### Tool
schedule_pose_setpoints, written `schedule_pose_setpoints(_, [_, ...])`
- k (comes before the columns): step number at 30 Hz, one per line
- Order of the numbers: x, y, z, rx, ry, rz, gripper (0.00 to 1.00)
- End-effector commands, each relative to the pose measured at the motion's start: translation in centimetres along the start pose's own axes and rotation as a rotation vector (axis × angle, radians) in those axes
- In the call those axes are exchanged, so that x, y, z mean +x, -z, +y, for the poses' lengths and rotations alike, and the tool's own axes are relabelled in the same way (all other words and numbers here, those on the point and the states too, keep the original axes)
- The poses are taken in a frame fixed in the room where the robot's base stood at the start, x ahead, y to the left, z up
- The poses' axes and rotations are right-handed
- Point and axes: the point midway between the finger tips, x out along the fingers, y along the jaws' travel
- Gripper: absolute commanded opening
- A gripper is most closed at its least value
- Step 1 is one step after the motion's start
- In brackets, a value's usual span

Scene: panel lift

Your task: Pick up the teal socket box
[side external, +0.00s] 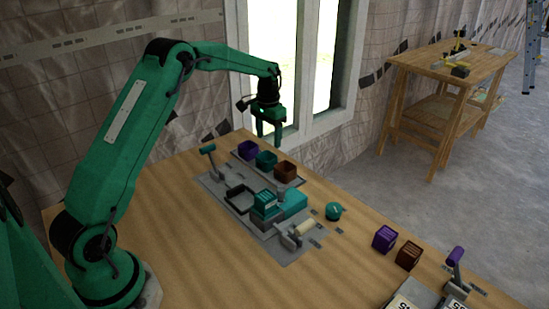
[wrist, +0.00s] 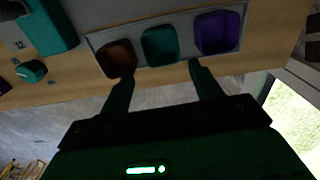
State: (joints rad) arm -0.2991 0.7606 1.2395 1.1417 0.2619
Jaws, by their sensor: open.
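A ribbed teal box (side external: 265,203) sits on the grey fixture plate, beside a larger teal block (side external: 292,203). A teal open-topped bin (side external: 266,160) stands between a purple and a brown bin; it shows in the wrist view (wrist: 160,46). I cannot tell for certain which teal thing is the socket box. My gripper (side external: 268,141) points down, open and empty, and appears above the row of bins. In the wrist view its fingertips (wrist: 161,68) lie on either side of the teal bin's near edge in the picture, apart from it.
The purple bin (side external: 248,148) and brown bin (side external: 285,172) flank the teal one. A lever (side external: 209,158) and a pale roller (side external: 303,231) rise from the plate. A teal round piece (side external: 334,211), purple box (side external: 384,238) and brown box (side external: 408,255) stand right.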

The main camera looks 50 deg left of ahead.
Motion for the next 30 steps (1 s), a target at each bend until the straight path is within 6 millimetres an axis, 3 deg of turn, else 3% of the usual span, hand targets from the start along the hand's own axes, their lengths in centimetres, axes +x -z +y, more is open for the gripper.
schedule_pose_setpoints(10, [2.4, 0.0, 0.0, 0.000, 0.000, -0.001, 0.64])
schedule_pose_setpoints(20, [3.0, -0.1, -0.1, 0.000, 0.000, -0.001, 0.64])
schedule_pose_setpoints(30, [6.7, -0.1, -0.3, 0.000, -0.001, -0.003, 0.64])
